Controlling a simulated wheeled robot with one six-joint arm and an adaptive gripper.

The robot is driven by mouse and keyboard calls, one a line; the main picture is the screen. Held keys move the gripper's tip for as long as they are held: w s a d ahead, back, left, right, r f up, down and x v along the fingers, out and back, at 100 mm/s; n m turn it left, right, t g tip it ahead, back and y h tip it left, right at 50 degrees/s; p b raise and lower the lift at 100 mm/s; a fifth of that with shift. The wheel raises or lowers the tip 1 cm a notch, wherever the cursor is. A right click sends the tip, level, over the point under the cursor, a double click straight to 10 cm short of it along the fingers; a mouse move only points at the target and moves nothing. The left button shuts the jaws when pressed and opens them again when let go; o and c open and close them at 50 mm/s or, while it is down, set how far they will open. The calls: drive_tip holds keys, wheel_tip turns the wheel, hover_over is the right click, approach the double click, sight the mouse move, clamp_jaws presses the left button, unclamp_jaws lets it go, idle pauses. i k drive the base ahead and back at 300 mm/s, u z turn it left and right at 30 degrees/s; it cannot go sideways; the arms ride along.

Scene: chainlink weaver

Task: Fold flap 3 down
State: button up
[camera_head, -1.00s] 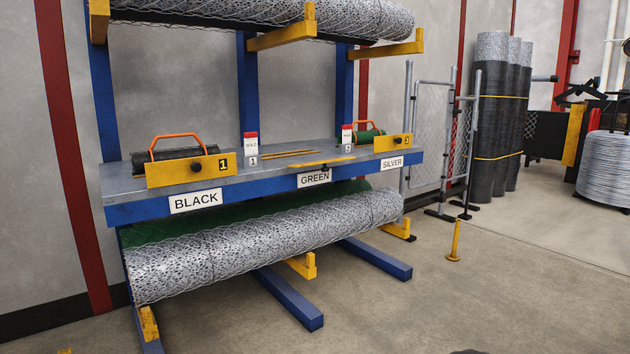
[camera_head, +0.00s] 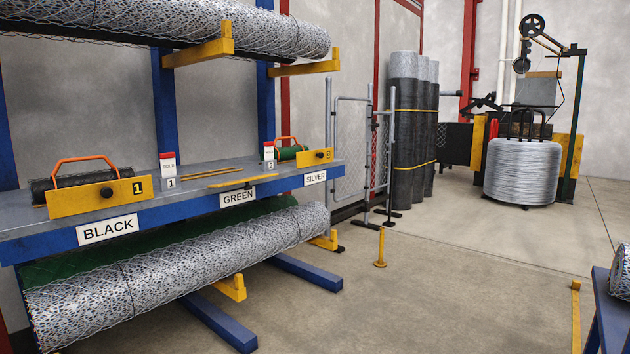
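Flap 3 (camera_head: 309,158) is a small yellow plate with a dark knob and a number plate. It stands upright at the front edge of the blue-edged shelf (camera_head: 205,196), above the SILVER label (camera_head: 316,178). A green roll with an orange handle (camera_head: 290,147) sits behind it, partly hidden. Flap 1 (camera_head: 75,199) stands upright above the BLACK label (camera_head: 108,229). A yellow strip with a dark knob (camera_head: 245,183) lies flat above the GREEN label (camera_head: 238,198). My gripper is not in view.
Mesh rolls lie above and below the shelf. Blue rack feet (camera_head: 305,271) reach out over the floor. A short yellow post (camera_head: 381,248) stands right of the rack. Open floor (camera_head: 480,270) lies in the middle right. A blue stand (camera_head: 607,305) is at the right edge.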

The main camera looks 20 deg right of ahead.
sight(306, 159)
drive_tip(key=z, duration=0.35)
drive_tip(key=i, duration=3)
drive_tip(key=u, duration=0.6)
